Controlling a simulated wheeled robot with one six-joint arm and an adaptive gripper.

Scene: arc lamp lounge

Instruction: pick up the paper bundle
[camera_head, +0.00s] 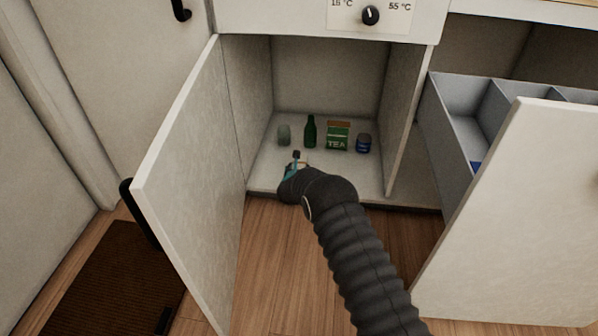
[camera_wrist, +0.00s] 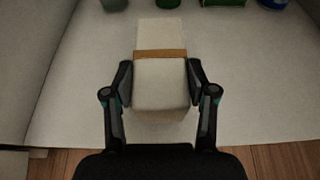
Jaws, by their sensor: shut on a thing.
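The paper bundle (camera_wrist: 160,84) is a pale block with a brown band around it. In the wrist view it lies in the middle, on the cabinet floor or just above it; I cannot tell which. My gripper (camera_wrist: 159,82) has one finger on each side of the bundle and is shut on it near its front end. In the head view my gripper (camera_head: 296,165) is at the front of the open cabinet, and my arm hides most of the bundle there.
Behind the bundle stand a greenish glass (camera_head: 284,135), a green bottle (camera_head: 310,131), a green TEA box (camera_head: 338,136) and a blue jar (camera_head: 364,143). The open cabinet door (camera_head: 190,190) is at left. A divided drawer (camera_head: 446,125) is open at right.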

